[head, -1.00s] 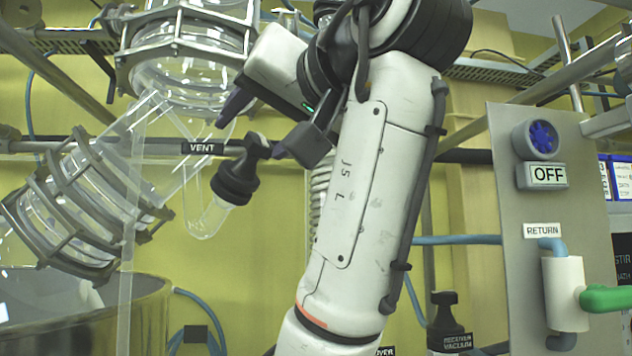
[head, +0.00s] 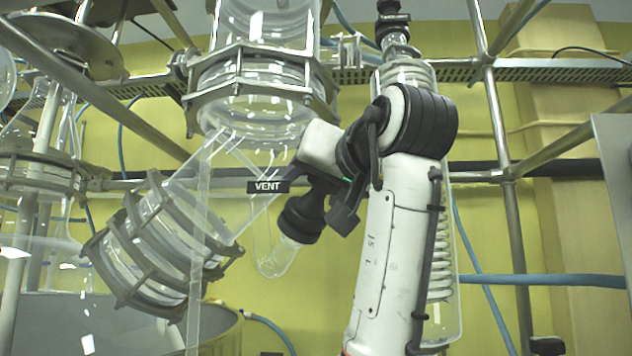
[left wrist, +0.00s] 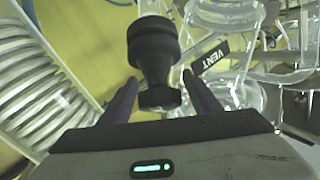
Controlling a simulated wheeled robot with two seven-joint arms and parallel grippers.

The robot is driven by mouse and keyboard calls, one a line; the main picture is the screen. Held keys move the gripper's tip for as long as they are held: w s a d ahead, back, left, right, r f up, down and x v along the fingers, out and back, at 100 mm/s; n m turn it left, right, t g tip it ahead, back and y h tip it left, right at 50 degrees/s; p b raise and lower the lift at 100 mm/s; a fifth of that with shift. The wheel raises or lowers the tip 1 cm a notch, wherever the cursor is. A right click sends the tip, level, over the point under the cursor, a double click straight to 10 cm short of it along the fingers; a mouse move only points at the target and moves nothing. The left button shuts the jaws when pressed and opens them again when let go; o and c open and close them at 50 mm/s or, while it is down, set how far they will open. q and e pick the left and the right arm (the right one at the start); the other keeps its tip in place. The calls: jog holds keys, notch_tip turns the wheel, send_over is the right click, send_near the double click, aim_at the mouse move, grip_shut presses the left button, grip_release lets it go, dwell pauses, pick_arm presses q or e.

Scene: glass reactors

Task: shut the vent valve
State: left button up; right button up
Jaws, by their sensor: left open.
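The vent valve (head: 302,214) is a black fitting on a short clear glass branch, beside a black VENT label (head: 268,187). In the left wrist view the valve (left wrist: 153,45) points towards me, its black knob (left wrist: 160,97) in the gap between my fingers. My left gripper (head: 332,196) is at the valve from the right. In the left wrist view its two dark fingers (left wrist: 162,100) are open, one on each side of the knob, with small gaps showing. In the head view the gripper partly hides the knob. My right gripper is not in view.
A large caged glass vessel (head: 262,90) hangs above the valve, and a tilted caged glass vessel (head: 155,250) is at its left. A glass coil condenser (head: 440,240) stands behind my left arm; its coil (left wrist: 40,75) is close in the left wrist view. Metal rods (head: 505,190) cross at the right.

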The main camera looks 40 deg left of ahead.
pick_arm(q)
jog(key=shift+w, duration=0.1)
jog(key=c, duration=1.1)
jog(key=shift+o, duration=0.2)
jog(key=shift+m+h, duration=0.3)
jog(key=shift+m, duration=0.3)
